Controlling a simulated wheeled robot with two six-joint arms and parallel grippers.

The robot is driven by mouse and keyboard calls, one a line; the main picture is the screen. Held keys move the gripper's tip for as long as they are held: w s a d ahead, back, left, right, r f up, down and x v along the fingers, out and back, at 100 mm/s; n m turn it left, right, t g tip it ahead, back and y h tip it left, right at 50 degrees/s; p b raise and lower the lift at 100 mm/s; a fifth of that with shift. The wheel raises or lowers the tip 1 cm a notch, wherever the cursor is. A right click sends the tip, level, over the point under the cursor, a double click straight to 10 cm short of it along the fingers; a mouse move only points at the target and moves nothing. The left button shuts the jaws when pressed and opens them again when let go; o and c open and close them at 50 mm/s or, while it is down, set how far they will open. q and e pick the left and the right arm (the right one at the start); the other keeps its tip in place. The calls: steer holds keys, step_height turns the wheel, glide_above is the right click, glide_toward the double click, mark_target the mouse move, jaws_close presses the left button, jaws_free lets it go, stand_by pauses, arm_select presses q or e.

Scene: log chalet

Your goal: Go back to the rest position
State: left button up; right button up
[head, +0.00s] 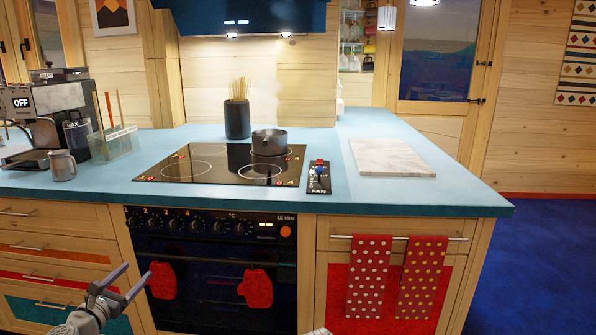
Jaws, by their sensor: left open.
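My left gripper (138,272) is at the lower left of the head view, in front of the oven and drawers and below the counter top. Its two fingers are spread apart, with nothing between them. It points up and to the right, apart from the red oven mitt (163,281) as seen here. A small pale sliver of my own body shows at the bottom edge near the middle. My right gripper is not visible.
The blue counter (460,195) bears a black cooktop (215,172) with a dark pot (269,142), a marble board (390,157), a utensil holder (237,119) and a coffee machine (50,110). Dotted towels (367,275) hang at right. Blue floor (545,265) is clear at far right.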

arm_select(q)
steer(key=s+d+f+m+g+h, duration=0.1)
steer(key=s+d+f+m+g, duration=0.1)
steer(key=d+f+m+g, duration=0.45)
steer(key=s+d+f+m+g+h, duration=0.2)
steer(key=d+f+m, duration=0.35)
steer(key=d, duration=0.85)
steer(key=s+d+f+m+g+h, duration=0.1)
steer(key=d+f+m+g, duration=0.25)
steer(key=d+m, duration=0.6)
steer(key=s+d+f+m+g+y, duration=0.3)
steer(key=s+d+m+y, duration=0.1)
steer(key=s+m, duration=0.3)
steer(key=s+d+f+m+g+y, duration=0.3)
steer(key=s+m+y, duration=0.1)
steer(key=s+m, duration=0.35)
step_height(320, 180, up, 31)
steer(key=p, duration=3.1)
steer(key=shift+s+r+n, duration=0.15)
steer(key=shift+s+n, duration=0.05)
steer(key=shift+n, duration=0.2)
